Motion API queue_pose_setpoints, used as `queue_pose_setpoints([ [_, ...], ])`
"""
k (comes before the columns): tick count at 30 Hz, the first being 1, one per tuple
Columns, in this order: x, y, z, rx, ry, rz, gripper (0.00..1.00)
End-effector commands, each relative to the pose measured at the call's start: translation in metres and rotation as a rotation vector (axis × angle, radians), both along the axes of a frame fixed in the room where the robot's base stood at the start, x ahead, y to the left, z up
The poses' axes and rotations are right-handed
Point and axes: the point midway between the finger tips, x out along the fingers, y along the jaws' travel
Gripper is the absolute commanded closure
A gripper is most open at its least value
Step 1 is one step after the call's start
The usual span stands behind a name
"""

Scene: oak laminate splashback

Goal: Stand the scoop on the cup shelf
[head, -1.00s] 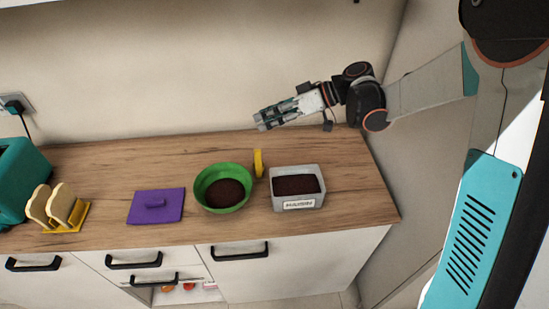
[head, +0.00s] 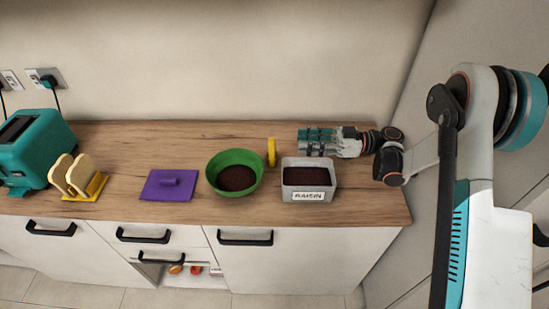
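A yellow upright piece (head: 271,152) stands between the green bowl and the grey bin; it may be the scoop or its handle, but I cannot tell. My gripper (head: 303,142) is low over the back right of the counter, pointing left, behind the grey bin and to the right of the yellow piece, apart from it. Its teal fingers look empty, but they are too small to tell whether they are open or shut. No cup shelf can be made out in the current head view.
The green bowl (head: 236,186) holds dark contents. The grey bin (head: 310,195) is labelled RAISIN. A purple lid-like slab (head: 160,190), a yellow rack with bread slices (head: 87,193) and a teal toaster (head: 38,150) stand to the left.

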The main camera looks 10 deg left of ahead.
Motion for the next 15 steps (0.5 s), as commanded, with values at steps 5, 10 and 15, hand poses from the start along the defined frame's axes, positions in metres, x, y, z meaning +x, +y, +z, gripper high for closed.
queue_pose_setpoints([
  [5, -0.008, 0.033, -0.002, -0.001, 0.001, 0.001, 0.65],
  [10, -0.011, 0.05, -0.001, -0.001, 0.002, -0.001, 0.65],
  [15, -0.012, 0.057, 0.0, -0.001, 0.002, 0.0, 0.65],
])
